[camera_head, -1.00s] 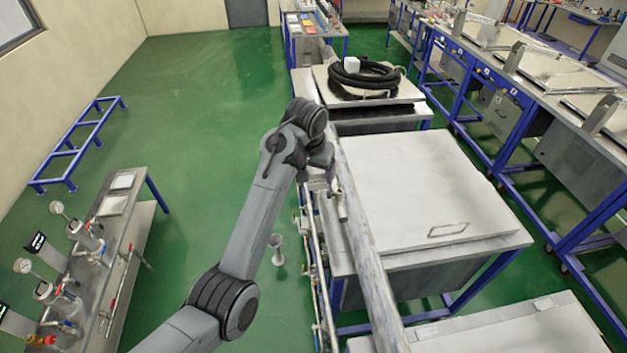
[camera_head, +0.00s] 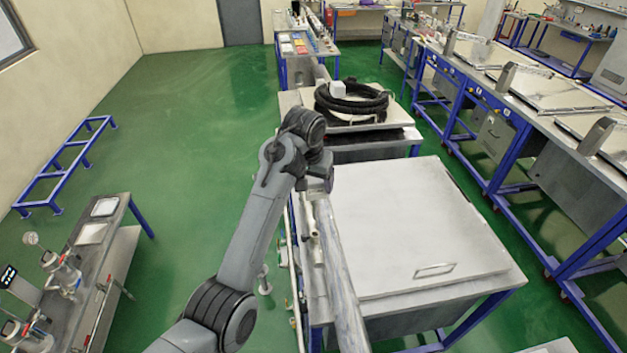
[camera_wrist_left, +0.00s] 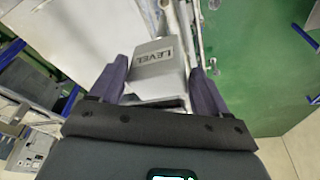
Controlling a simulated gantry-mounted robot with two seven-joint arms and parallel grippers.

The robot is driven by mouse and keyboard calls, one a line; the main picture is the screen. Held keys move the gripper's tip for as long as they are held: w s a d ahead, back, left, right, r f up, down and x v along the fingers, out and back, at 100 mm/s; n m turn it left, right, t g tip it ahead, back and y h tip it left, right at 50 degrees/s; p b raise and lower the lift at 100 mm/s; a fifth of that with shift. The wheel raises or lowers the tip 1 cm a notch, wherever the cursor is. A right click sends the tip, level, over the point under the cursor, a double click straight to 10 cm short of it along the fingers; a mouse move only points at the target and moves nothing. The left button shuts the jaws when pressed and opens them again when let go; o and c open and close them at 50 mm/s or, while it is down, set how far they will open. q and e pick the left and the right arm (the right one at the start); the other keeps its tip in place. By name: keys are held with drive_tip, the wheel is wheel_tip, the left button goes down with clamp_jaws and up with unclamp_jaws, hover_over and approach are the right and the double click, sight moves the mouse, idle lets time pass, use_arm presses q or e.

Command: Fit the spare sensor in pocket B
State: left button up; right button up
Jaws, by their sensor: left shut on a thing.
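My left gripper (camera_wrist_left: 157,88) is shut on a grey block marked LEVEL (camera_wrist_left: 158,70), likely the spare sensor, which sits between its two dark fingers in the left wrist view. In the head view the gripper (camera_head: 318,186) hangs at the end of my left arm, over the near-left edge of the large pale-lidded bench. The block cannot be made out clearly there. I cannot identify pocket B in either view. My right gripper is not in view.
The large pale lid (camera_head: 410,225) with a handle covers the bench at centre right. A black coiled hose (camera_head: 350,101) lies on a bench behind it. A bench with gauges (camera_head: 100,240) stands at left. Green floor (camera_head: 190,120) lies open between. Blue-framed benches (camera_head: 530,140) line the right.

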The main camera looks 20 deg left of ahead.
sight(311, 199)
use_arm(q)
drive_tip(key=shift+s, duration=0.1)
drive_tip(key=shift+f, duration=2.85)
drive_tip(key=shift+f+b, duration=0.35)
drive_tip(key=shift+f, duration=2.2)
drive_tip(key=o, duration=1)
drive_tip(key=shift+r, duration=0.1)
drive_tip(key=shift+p+v, duration=0.35)
drive_tip(key=shift+v, duration=3.05)
